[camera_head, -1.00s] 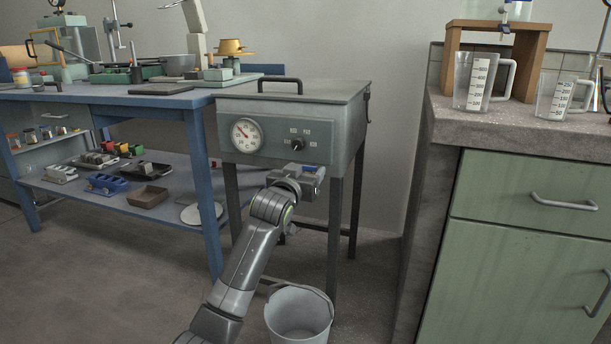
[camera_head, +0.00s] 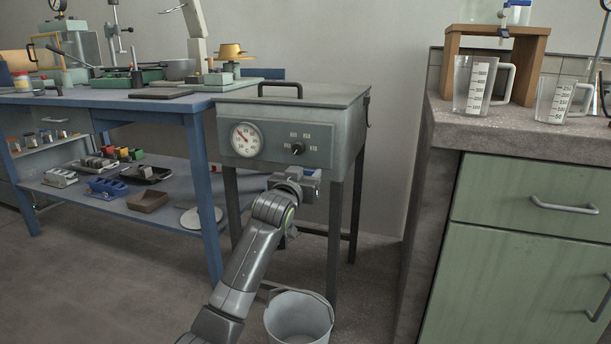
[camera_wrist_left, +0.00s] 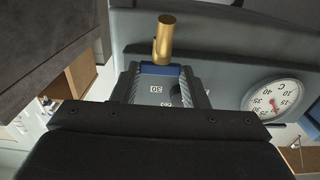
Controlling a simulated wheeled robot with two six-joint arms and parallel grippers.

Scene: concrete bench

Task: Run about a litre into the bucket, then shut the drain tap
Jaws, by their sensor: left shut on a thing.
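The drain tap shows in the left wrist view as a brass spout (camera_wrist_left: 164,38) and a blue handle (camera_wrist_left: 160,69). My left gripper (camera_wrist_left: 161,82) is shut on the blue handle. In the head view my left gripper (camera_head: 311,174) is at the underside of the grey tank (camera_head: 275,160) and hides most of the tap. The pale grey bucket (camera_head: 298,318) stands on the floor below the tank, just right of my forearm. I see no water stream, and the bucket's water level cannot be told. My right gripper is not in view.
A blue bench (camera_head: 160,105) with a loaded lower shelf stands left of the tank. At the right, a green cabinet (camera_head: 530,190) has a concrete top with two measuring jugs (camera_head: 478,85) and a wooden stand (camera_head: 535,65). The floor between tank and cabinet is clear.

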